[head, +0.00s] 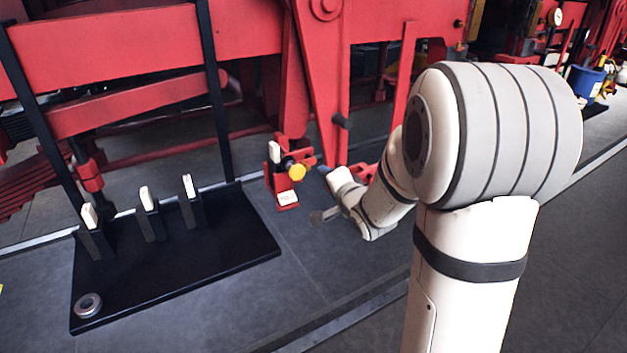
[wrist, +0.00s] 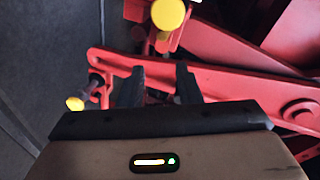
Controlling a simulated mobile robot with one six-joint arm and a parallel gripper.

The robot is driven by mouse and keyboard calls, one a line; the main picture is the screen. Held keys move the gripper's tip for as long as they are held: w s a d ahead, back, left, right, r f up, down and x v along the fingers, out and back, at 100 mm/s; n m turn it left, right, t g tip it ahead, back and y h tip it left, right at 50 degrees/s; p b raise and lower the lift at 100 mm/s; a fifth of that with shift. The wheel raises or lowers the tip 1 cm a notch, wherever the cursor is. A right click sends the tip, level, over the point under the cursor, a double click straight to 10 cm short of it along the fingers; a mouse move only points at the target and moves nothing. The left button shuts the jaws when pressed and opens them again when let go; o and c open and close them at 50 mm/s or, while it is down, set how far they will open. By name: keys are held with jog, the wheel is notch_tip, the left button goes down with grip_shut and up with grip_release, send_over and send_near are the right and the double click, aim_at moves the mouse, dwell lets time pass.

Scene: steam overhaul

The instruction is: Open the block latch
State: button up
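A small red block fitting (head: 273,180) stands by the rail in the head view, with a yellow round knob (head: 297,171), a white upright tab (head: 275,150) and a white plate low on its front. I cannot tell which part is the latch. My gripper (head: 322,215) is just right of and below it, apart from it. In the wrist view my gripper (wrist: 158,80) shows two dark fingers spread apart with nothing held. Red metalwork (wrist: 153,72) shows beyond and between them.
A black stand (head: 170,265) with several white-tipped posts and a grey round disc (head: 88,305) is at left. Large red machine frames (head: 150,45) fill the back. A blue bucket (head: 586,82) stands far right. The grey floor (head: 300,260) between stand and arm is clear.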

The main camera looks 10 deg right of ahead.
aim_at(308, 169)
jog(key=shift+w+a+f+m+t+y, duration=0.35)
jog(key=shift+w+a+y, duration=0.15)
jog(key=shift+w, duration=0.85)
jog(key=shift+w+a+f+m+t+y, duration=0.25)
jog(key=shift+w+a+f+m+y, duration=0.3)
jog(key=shift+w, duration=0.8)
jog(key=shift+w+a+f+m+t+y, duration=0.2)
jog(key=shift+w+a+t+y, duration=0.3)
jog(key=shift+w, duration=0.85)
jog(key=shift+a, duration=0.1)
jog(key=shift+c, duration=0.3)
grip_shut()
